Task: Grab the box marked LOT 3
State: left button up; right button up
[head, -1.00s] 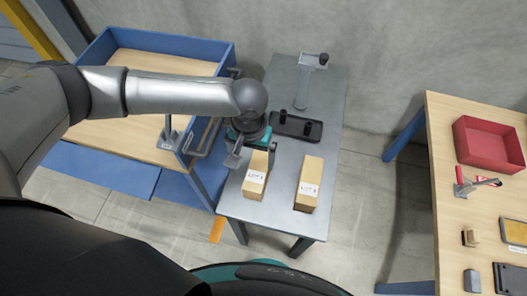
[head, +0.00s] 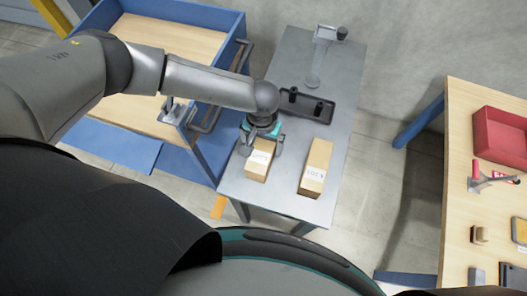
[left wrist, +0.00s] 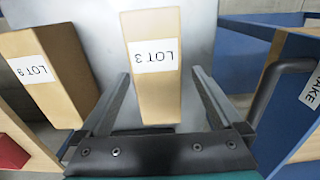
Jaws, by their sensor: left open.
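The box marked LOT 3 (left wrist: 154,88) is tan with a white label, which reads upside down in the left wrist view. In the head view this box (head: 256,173) stands on the grey table, the left of two boxes. My left gripper (head: 261,149) is open above its far end. In the wrist view the open fingers (left wrist: 160,78) lie on either side of the box, with gaps showing. Whether they reach below its top is unclear. A similar box (head: 316,168) stands to the right; its label looks like LOT 9 in the wrist view (left wrist: 44,75). My right gripper is not in view.
The grey table (head: 290,210) also holds a black tray (head: 318,117) behind the boxes and a metal fixture at the far end. A blue-walled bench (head: 203,150) with a handle stands close on the left. A wooden table (head: 455,190) with a red bin is at right.

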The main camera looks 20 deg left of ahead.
pick_arm(q)
notch_tip(320, 180, down, 5)
jog(key=shift+d+r+b, duration=0.15)
jog(key=shift+r+b, duration=0.05)
jog(key=shift+b, duration=0.45)
grip_shut()
dwell(0.4)
